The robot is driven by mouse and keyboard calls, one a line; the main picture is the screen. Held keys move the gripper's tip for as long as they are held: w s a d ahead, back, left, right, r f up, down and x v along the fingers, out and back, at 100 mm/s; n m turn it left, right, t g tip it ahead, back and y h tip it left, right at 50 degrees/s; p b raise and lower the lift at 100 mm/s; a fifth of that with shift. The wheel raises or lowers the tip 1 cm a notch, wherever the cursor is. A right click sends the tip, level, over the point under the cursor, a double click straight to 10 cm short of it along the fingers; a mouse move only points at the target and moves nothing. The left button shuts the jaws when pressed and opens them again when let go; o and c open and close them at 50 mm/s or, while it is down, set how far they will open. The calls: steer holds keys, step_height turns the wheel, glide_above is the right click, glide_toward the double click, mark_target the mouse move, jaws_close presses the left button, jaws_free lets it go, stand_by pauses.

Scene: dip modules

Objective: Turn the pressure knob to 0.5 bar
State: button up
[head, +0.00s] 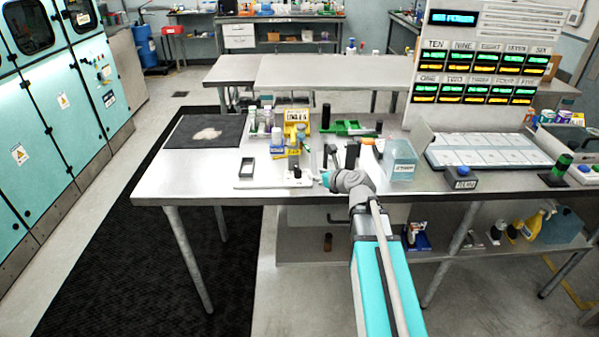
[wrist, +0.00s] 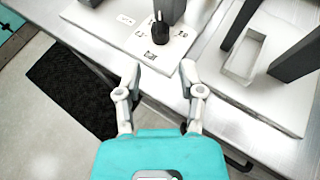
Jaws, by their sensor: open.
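In the wrist view the pressure knob (wrist: 160,30) is a black round knob with a white pointer line. It sits on a white plate (wrist: 143,46) with small dark printed marks around it, too small to read surely. In the head view the knob (head: 297,172) is a small dark spot near the table's front edge. My gripper (wrist: 160,72) is open and empty in the wrist view, its two fingertips apart and short of the knob. In the head view my gripper (head: 325,179) is just right of the knob.
A grey rectangular frame (wrist: 244,57) and dark upright posts (wrist: 296,58) stand to the right in the wrist view. Bottles and a yellow box (head: 296,118) stand behind the knob in the head view. A clear blue block (head: 401,160) is to the right.

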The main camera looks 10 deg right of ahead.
mark_target(299, 169)
steer(key=b+x, duration=0.4)
steer(key=x, duration=0.7)
jaws_close()
